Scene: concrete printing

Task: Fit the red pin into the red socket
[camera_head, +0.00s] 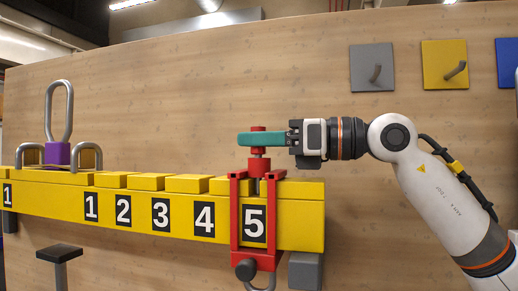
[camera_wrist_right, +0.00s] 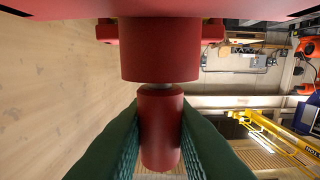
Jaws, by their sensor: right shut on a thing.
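The red pin (camera_head: 259,165) is upright, with a knob on top and a wider collar below. My right gripper (camera_head: 262,139) reaches in from the right with teal fingers shut around the pin's narrow upper part. In the right wrist view the pin (camera_wrist_right: 160,128) sits between the two dark green fingers (camera_wrist_right: 158,145), with its wide collar above them in the picture. The pin's lower end meets the red bracket (camera_head: 236,215) on the yellow beam at number 5. The socket opening is hidden, so I cannot tell how deep the pin sits. My left gripper is out of view.
The yellow beam (camera_head: 145,208) carries numbered places and yellow blocks along its top. A purple block with a metal loop (camera_head: 57,153) stands at the left. Grey (camera_head: 371,68) and yellow (camera_head: 444,65) hook plates are on the wooden wall. Space above the beam's middle is clear.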

